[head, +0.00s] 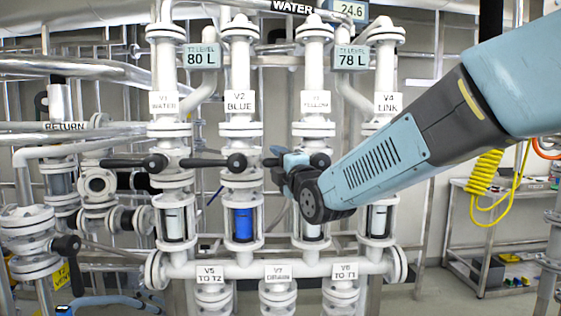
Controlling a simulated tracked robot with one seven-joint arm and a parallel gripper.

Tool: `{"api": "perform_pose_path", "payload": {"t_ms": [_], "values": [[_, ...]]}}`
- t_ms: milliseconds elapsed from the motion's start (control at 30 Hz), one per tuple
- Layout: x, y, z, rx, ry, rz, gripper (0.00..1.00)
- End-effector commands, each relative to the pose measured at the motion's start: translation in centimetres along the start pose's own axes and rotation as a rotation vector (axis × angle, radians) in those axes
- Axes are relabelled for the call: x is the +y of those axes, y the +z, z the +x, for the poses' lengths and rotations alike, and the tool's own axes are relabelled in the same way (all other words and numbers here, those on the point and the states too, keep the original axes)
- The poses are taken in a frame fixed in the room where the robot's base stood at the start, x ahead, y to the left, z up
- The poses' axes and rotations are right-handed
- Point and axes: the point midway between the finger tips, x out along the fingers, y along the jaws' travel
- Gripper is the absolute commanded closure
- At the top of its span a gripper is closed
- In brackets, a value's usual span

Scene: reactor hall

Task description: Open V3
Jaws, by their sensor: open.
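Valve V3 is on the third white vertical pipe from the left, under a label (317,103) reading YELLOW, its first line partly unclear. Its black lever hub (319,160) shows just above my wrist, and the lever seems to point left, level like those of V1 and V2. My gripper (279,158) is at the left of this hub, around or close beside the lever; contact cannot be told. My wrist and forearm come in from the right and hide part of V3's body and sight glass (312,230).
V2's sight glass (243,223) is blue. V4's label (388,103) shows, but my arm hides its lever. Displays read 80 L (202,56) and 78 L (351,58). Pipes crowd the left.

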Motion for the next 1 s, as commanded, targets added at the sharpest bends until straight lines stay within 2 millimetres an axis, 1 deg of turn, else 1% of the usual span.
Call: {"api": "perform_pose_path", "payload": {"t_ms": [400,900,1000], "values": [[0.0,1.1,0.2,-0.021,-0.002,-0.003,0.51],[-0.1,1.4,0.2,-0.025,-0.003,-0.003,0.99],[-0.1,1.4,0.2,-0.025,-0.003,-0.003,1.0]]}}
